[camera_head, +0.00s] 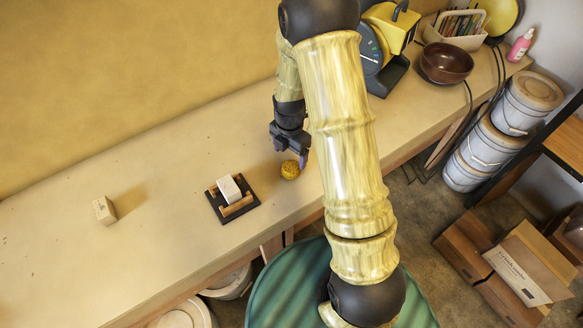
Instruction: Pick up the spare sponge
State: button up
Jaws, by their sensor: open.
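A small round, rough yellow-brown thing that looks like the spare sponge (290,170) lies on the long tan bench, near its front edge. My gripper (290,157) points down just above and behind it in the picture. Its fingers are open with nothing seen between them. One fingertip shows purplish at the sponge's upper right. I cannot tell whether the fingers touch the sponge. My arm hides the bench to the right of it.
A white block (229,187) sits on a black tray with wooden rails (243,209), left of the sponge. Another pale block (104,210) stands farther left. A yellow machine (391,27), a brown bowl (446,62) and a caddy (457,38) stand on the right. The bench's left is mostly clear.

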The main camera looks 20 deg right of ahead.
aim_at(290, 166)
jog(key=shift+f, duration=1.7)
jog(key=shift+w+d+f+p, duration=0.15)
jog(key=shift+f+p, duration=0.35)
jog(key=shift+f, duration=0.8)
jog(key=shift+w+a+f+p, duration=0.15)
jog(key=shift+f+p, duration=0.3)
jog(key=shift+f, duration=0.85)
jog(key=shift+d, duration=0.1)
jog(key=c, duration=1)
